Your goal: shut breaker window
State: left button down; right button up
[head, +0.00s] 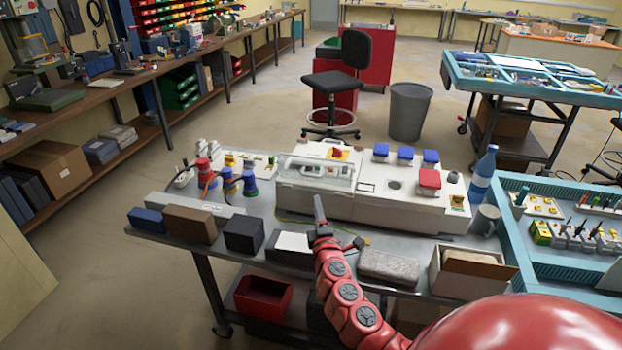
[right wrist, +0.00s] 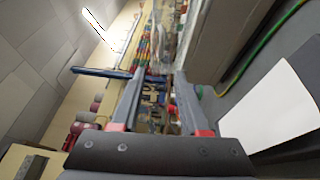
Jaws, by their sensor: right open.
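The breaker window (head: 318,172) is a clear cover on the left part of the white socket box (head: 400,205). It looks raised at an angle, but its exact tilt is hard to tell. My right gripper (head: 338,226) is open and empty in front of the box, below and a little right of the window, apart from it. In the right wrist view, the open fingers (right wrist: 158,85) have nothing clearly between them. The grey side of the box (right wrist: 218,40) is close on the right, and a clear edge (right wrist: 185,35) shows beyond the fingertips. My left gripper is out of view.
Dark blocks (head: 244,235) and a brown block (head: 190,223) line the front table edge at left. A grey block (head: 388,267) and an open carton (head: 470,268) are at right. Coloured plugs (head: 228,182) stand left of the box, a blue bottle (head: 482,175) right.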

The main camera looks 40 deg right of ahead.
send_near(311, 180)
notch_tip(311, 180, up, 5)
jog(key=w, duration=0.2)
jog(key=shift+x, duration=0.9)
jog(key=shift+r, duration=0.1)
grip_shut()
dwell(0.6)
